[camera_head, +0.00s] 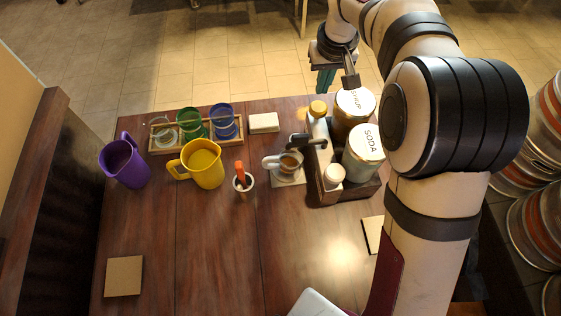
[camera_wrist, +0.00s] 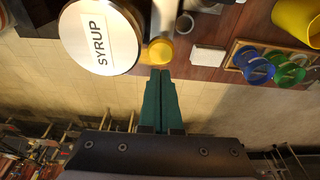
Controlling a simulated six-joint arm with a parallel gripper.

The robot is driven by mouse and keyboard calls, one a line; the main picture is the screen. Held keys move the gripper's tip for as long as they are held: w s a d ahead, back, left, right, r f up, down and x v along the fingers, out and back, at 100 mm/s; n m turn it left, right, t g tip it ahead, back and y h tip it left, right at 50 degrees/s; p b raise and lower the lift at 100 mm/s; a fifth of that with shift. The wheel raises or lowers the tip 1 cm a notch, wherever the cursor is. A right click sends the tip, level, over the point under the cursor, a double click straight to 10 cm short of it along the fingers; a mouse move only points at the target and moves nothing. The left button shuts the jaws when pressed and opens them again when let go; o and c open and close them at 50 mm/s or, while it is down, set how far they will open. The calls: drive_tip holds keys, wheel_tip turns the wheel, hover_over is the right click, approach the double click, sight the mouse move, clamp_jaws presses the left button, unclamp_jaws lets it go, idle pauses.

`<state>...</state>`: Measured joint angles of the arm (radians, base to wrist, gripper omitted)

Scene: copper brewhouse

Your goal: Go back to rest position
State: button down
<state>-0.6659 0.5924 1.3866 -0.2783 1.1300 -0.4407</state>
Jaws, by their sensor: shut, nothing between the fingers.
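My gripper (camera_head: 325,86) has teal fingers and hangs at the far edge of the table, just left of and beyond the syrup canister (camera_head: 355,103). In the wrist view my gripper's fingertips (camera_wrist: 160,74) are together with nothing between them. The syrup canister's white lid (camera_wrist: 100,38) is left of the fingers there, and a yellow-capped bottle (camera_wrist: 159,50) is just beyond the tips. In the head view, my arm comes in from the right and hides part of the table's right side.
The wooden table (camera_head: 215,260) is clear at the front middle. A soda canister (camera_head: 364,143), a cup (camera_head: 288,163), a red-handled tool in a pot (camera_head: 243,181), a yellow pitcher (camera_head: 204,165), a purple pitcher (camera_head: 125,163) and a rack of glasses (camera_head: 168,147) stand on it. Kegs (camera_head: 540,225) are at right.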

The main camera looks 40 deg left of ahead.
drive_tip(key=d+r+m, duration=0.1)
drive_tip(key=d+r, duration=0.1)
drive_tip(key=d, duration=0.1)
drive_tip(key=d+r+m, duration=0.1)
drive_tip(key=d+r, duration=0.1)
drive_tip(key=d, duration=0.1)
drive_tip(key=d+r+m+t, duration=0.1)
drive_tip(key=d+r, duration=0.2)
drive_tip(key=shift+s+r+y, duration=0.1)
drive_tip(key=shift+s+y, duration=0.25)
drive_tip(key=shift+y, duration=0.05)
drive_tip(key=s+d+r+m+t, duration=0.2)
drive_tip(key=s+d+m, duration=0.3)
drive_tip(key=s+d, duration=0.35)
drive_tip(key=s+d+r+m+t, duration=0.25)
drive_tip(key=s+d+m, duration=0.35)
drive_tip(key=d, duration=0.4)
drive_tip(key=s+f+g, duration=0.7)
drive_tip(key=s+f, duration=0.1)
drive_tip(key=s, duration=0.3)
drive_tip(key=shift+s+d+f+m+h, duration=0.2)
drive_tip(key=shift+d+f+m+h, duration=0.1)
drive_tip(key=shift+d+f, duration=0.1)
drive_tip(key=shift+w+r, duration=0.1)
